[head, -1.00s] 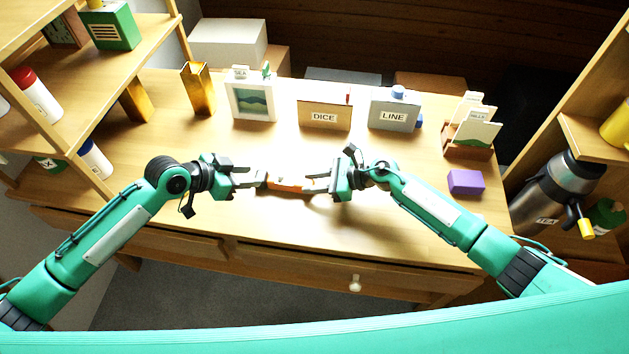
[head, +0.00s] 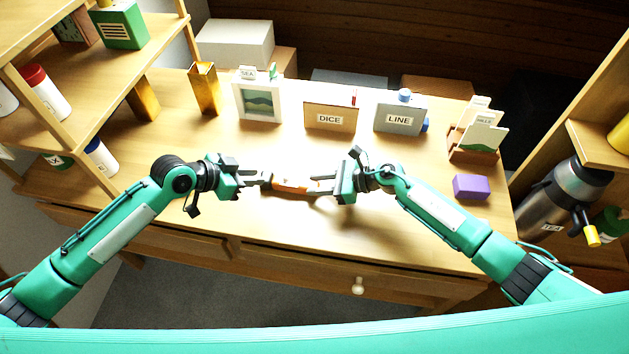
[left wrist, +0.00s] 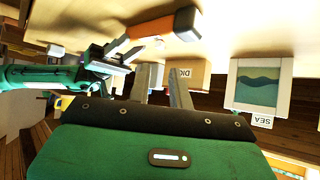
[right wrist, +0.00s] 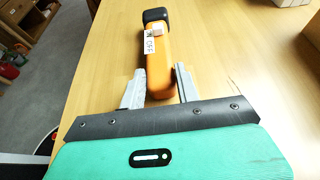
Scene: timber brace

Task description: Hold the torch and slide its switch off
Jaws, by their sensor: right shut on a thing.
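The torch (head: 295,187) is orange with a dark head and lies level over the desk in the head view. My right gripper (head: 326,187) is shut on its right end. In the right wrist view the torch (right wrist: 157,60) runs between the fingers (right wrist: 158,85), its dark head far from me, with a white switch (right wrist: 156,29) and an "OFF" label (right wrist: 151,45) on top. My left gripper (head: 264,178) is by the dark head; its fingers (left wrist: 163,68) are apart and empty. The torch (left wrist: 150,33) is beyond them in the left wrist view.
Behind the torch stand a picture frame (head: 258,101), a DICE box (head: 330,116) and a LINE box (head: 400,118). A purple block (head: 471,187) is at the right. Shelves (head: 165,60) flank the left side. The desk in front of the torch is clear.

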